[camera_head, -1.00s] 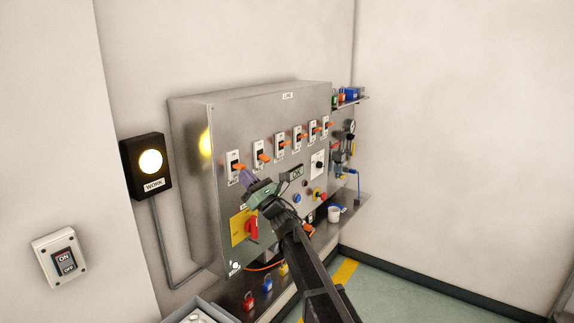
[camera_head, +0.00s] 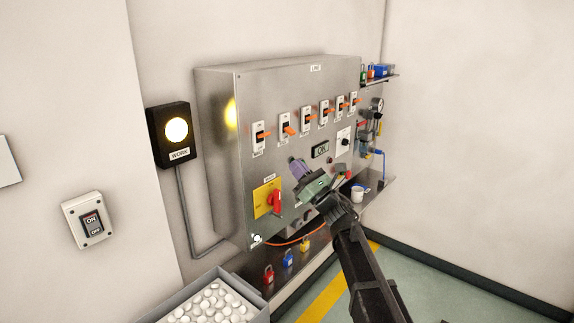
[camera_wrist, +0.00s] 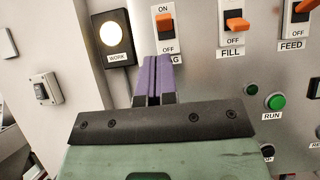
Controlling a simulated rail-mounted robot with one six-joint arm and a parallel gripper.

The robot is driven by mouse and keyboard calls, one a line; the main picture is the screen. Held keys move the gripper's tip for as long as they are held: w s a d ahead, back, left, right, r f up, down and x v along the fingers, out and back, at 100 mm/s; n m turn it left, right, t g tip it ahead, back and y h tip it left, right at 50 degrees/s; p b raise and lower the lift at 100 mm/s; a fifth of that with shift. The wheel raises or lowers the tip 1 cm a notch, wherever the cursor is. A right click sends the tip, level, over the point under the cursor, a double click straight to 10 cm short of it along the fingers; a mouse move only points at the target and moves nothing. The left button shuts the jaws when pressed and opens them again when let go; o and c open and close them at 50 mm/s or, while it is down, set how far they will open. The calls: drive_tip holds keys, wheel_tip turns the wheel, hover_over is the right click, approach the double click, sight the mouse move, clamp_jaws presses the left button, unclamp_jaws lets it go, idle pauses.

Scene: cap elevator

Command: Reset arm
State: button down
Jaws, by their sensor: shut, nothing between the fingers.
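My gripper (camera_head: 297,165) is in front of the steel control panel (camera_head: 222,140), below the row of orange-lever switches. Its purple fingers are together and hold nothing. In the wrist view the gripper (camera_wrist: 158,62) points at the panel, with its tips over part of the leftmost switch's label. That switch (camera_wrist: 166,22) has an orange lever near its ON mark. I cannot tell from the pictures how far the fingertips are from the panel. My arm runs from the lower right up to the gripper and hides part of the panel's lower right.
A lit WORK lamp (camera_head: 177,131) and an ON/OFF wall switch (camera_head: 90,221) are left of the panel. A red rotary handle (camera_head: 275,202) sticks out low on the panel. Padlocks (camera_head: 288,258) sit on the ledge below. A bin of white caps (camera_head: 213,300) stands front left. Floor at right is clear.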

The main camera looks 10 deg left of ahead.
idle(0.3)
drive_tip(key=w+d+f+m+t+h, duration=0.3)
drive_tip(key=d+f+m+h, duration=0.25)
drive_tip(key=m+h, duration=0.6)
drive_tip(key=w+d+f+m+t+h, duration=0.25)
drive_tip(key=d+f+m+h, duration=0.3)
drive_tip(key=m, duration=1.05)
drive_tip(key=s+d+f+m+g+h, duration=0.3)
drive_tip(key=s+d+f+m+h, duration=0.1)
drive_tip(key=d+f+m, duration=0.15)
drive_tip(key=s+d+f+m+g, duration=0.3)
drive_tip(key=s+d+m+g, duration=0.1)
drive_tip(key=s, duration=0.5)
drive_tip(key=s+d+f+m+g, duration=0.4)
drive_tip(key=s+d+m+g, duration=0.1)
drive_tip(key=s, duration=0.5)
drive_tip(key=s+d+f+m+g+h, duration=0.1)
drive_tip(key=s+d+f+m+g, duration=0.2)
drive_tip(key=s+d+m, duration=0.3)
drive_tip(key=shift+s+d+f+m+g, duration=0.3)
drive_tip(key=shift+s+d+g, duration=0.5)
drive_tip(key=shift+s, duration=1.3)
